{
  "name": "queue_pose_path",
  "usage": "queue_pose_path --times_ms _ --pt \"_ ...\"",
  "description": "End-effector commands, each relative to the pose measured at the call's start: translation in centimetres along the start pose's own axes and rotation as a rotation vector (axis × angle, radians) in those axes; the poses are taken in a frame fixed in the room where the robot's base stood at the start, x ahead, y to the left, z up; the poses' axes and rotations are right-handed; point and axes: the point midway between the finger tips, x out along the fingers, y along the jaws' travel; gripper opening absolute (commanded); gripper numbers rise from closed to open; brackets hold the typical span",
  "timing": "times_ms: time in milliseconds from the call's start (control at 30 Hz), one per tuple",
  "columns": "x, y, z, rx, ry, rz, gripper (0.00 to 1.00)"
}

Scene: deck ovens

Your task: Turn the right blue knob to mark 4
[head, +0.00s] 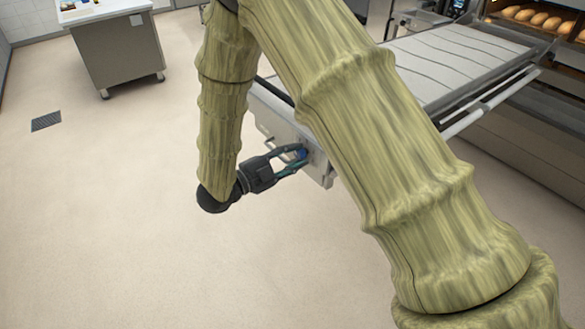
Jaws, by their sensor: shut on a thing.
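A small blue knob (301,154) sits on the light grey end panel (271,120) of the loader unit, near the panel's right side. My gripper (299,160) reaches it from the left, with its fingers shut around the knob. The fingers cover much of the knob. The marks and the knob's pointer cannot be read at this size. Part of the panel is hidden behind my arm, and no other blue knob can be made out.
The loader's flat top (450,65) extends to the back right, with a metal rail (490,105) along its side. Deck ovens with bread loaves (540,18) stand at the far right. A steel table (118,50) stands at the back left. The floor at left is clear, with a drain grate (46,121).

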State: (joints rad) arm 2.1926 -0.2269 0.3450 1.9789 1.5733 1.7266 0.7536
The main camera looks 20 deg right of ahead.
Motion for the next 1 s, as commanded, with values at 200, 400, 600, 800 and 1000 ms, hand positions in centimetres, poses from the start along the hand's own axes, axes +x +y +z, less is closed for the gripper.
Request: queue_pose_path --times_ms 200,400,600,800,1000 --pt "0.02 0.52 0.38 0.188 0.001 0.001 0.07" --pt "-0.01 0.41 0.36 0.349 0.001 0.001 0.07" --pt "-0.01 0.36 0.31 0.498 0.001 0.0 0.07" --pt "0.02 0.33 0.29 0.639 0.001 0.0 0.07" --pt "0.0 0.28 0.27 0.772 0.0 0.001 0.07"
